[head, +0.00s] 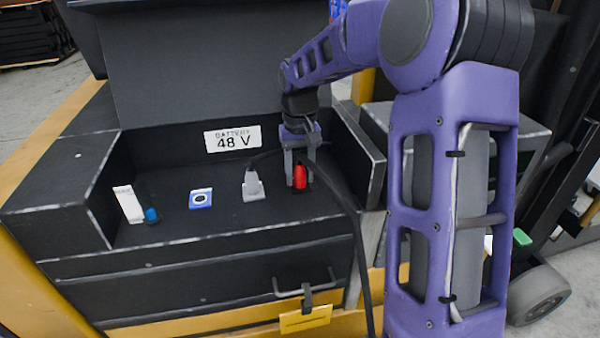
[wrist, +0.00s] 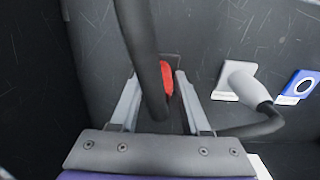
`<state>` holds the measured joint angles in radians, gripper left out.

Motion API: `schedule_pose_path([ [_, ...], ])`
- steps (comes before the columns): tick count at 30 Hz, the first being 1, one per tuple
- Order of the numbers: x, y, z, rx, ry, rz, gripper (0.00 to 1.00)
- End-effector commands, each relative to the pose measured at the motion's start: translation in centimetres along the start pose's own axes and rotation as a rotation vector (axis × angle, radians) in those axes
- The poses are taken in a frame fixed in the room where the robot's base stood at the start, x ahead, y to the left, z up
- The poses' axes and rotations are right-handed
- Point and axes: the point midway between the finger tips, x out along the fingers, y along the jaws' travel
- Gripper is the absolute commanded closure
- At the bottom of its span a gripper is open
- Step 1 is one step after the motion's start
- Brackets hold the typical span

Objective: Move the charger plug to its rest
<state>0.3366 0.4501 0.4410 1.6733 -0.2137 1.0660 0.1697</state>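A red plug-like piece (head: 300,177) stands upright on the dark shelf, at a dark square spot; it also shows in the wrist view (wrist: 166,78), partly hidden by a thick black cable (wrist: 143,60). My gripper (head: 300,172) points down over it, one finger on each side. In the wrist view the fingers (wrist: 158,78) stand apart, with a narrow gap visible beside the red piece. A grey plug (head: 253,184) with a black cable stands on a white square plate (head: 254,197), left of my gripper. No label shows which piece is the charger plug.
The shelf has side walls and a back panel with a "48 V" sign (head: 233,139). The cable hangs over the front edge.

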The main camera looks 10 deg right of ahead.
Motion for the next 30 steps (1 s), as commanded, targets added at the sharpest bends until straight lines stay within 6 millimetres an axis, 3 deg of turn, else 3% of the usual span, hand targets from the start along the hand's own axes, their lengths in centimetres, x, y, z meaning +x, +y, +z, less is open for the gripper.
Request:
schedule_pose_path([
  [1,0.0,0.01,0.0,0.0,0.0,0.0,0.65],
  [7,0.0,0.01,0.0,0.0,0.0,0.0,1.0],
  [30,-0.03,0.0,-0.01,0.0,0.0,0.0,1.0],
])
